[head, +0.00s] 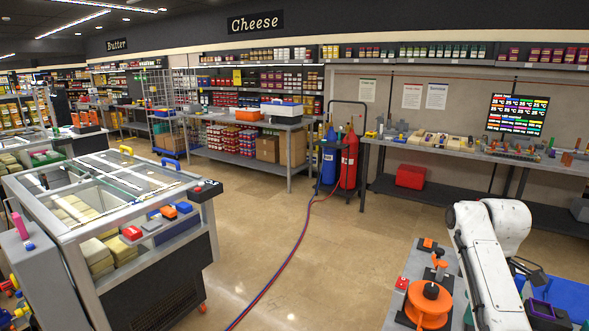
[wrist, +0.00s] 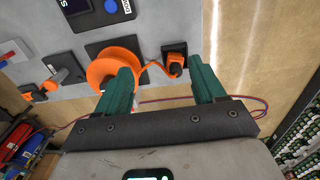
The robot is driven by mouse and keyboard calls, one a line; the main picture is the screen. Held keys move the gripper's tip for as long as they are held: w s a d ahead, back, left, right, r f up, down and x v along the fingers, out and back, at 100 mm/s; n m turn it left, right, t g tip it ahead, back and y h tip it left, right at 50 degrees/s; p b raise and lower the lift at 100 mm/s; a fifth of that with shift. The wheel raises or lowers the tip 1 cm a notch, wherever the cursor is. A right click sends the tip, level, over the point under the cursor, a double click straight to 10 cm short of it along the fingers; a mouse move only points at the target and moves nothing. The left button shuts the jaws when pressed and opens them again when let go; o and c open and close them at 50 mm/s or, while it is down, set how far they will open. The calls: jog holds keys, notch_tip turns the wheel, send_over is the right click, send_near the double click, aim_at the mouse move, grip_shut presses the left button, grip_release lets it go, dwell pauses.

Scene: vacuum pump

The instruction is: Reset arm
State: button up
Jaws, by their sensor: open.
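My white arm (head: 490,255) stands at the lower right of the head view, bent over beside a grey work surface. My gripper (wrist: 162,85) shows in the wrist view with its two green fingers apart and nothing between them. An orange reel (wrist: 113,62) on a dark square plate lies beyond the left finger, which overlaps it in the picture. A small orange part (wrist: 175,64) on a dark base lies between and beyond the fingertips. In the head view the orange reel (head: 429,303) sits on the grey surface left of my arm.
A glass-topped chest (head: 110,190) stands at the left. A cart with a blue and a red cylinder (head: 349,158) stands at the back, its hoses trailing over the floor. A long bench (head: 480,152) with small items runs along the right wall. The middle floor is otherwise clear.

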jog(key=s+a+f+m+t, duration=0.1)
jog(key=s+a+f+m, duration=0.2)
jog(key=s+a+f, duration=0.3)
jog(key=s+a+f+m+t, duration=0.1)
jog(key=s+a+f+m, duration=0.1)
jog(key=s+a+f, duration=0.45)
jog(key=s+a+m+t, duration=0.25)
jog(key=s+m, duration=0.35)
jog(key=s, duration=1.1)
jog(key=s+d+f+m+g+b, duration=0.1)
jog(key=s+f+b, duration=0.4)
jog(key=s+f, duration=0.5)
notch_tip(320, 180, down, 2)
jog(key=d+g, duration=0.1)
jog(key=g, duration=0.1)
jog(key=shift+f+g, duration=0.2)
jog(key=shift+g, duration=0.15)
